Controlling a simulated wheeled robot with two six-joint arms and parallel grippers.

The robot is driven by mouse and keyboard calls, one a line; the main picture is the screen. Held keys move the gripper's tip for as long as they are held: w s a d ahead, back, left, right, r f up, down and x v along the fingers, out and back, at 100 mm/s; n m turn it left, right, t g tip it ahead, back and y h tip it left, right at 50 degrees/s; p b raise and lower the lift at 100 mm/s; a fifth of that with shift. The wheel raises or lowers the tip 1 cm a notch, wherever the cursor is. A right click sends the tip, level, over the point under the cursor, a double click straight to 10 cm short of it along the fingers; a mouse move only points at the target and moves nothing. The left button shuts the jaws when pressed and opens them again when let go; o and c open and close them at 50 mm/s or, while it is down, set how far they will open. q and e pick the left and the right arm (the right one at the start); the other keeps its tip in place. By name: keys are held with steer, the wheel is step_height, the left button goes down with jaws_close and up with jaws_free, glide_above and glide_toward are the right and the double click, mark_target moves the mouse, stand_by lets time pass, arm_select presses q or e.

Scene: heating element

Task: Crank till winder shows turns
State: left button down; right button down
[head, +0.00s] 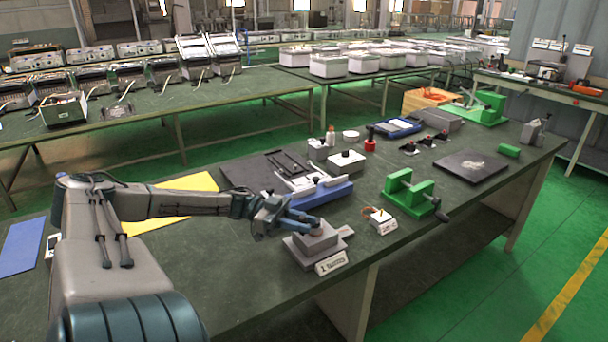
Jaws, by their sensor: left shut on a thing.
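My left gripper (308,224) reaches in from the left and is shut on a small part at the top of a stepped grey block (316,244). The fingers hide most of that part, so I cannot tell whether it is a crank knob. A white label plate (331,263) stands at the block's front; its print is too small to read. To the right is a green winder-like device (408,194) with two upright cheeks and a dark crank handle (439,211) on its right side; nothing touches it. No turn count is readable. My right gripper is out of view.
A small white unit (380,221) stands between the grey block and the green device. A blue-and-white fixture (312,187) lies behind the gripper. A dark plate (470,167) lies at the right. The table's front edge is close to the block.

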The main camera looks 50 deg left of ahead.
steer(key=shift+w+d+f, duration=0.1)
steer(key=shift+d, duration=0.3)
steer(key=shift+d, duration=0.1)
arm_select(q)
steer(key=c, duration=1.3)
jaws_free()
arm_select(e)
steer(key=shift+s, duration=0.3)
